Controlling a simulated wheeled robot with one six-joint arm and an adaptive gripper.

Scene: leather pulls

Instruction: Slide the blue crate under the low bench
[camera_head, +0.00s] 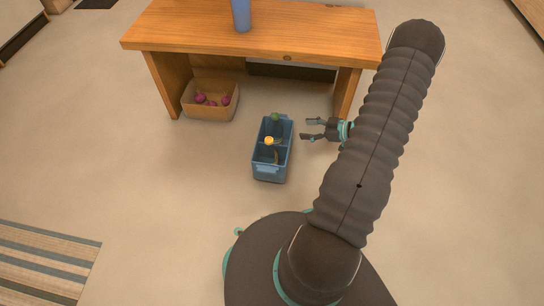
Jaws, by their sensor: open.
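The blue crate (266,172) stands on the floor in front of the wooden bench. It holds a dark green bottle-like thing (276,126) and something with an orange-yellow top (268,141). The low bench (290,30) spans the top middle of the view, with an open space between its side panels. My gripper (305,129) is open and empty, just to the right of the crate. Its fingers point left toward the crate, and a gap shows between them.
A tan box (212,114) with several purple-red round things stands at the left under the bench. A blue cylinder (241,14) stands on the bench top. A striped rug (40,262) lies at lower left. The floor around the crate is clear.

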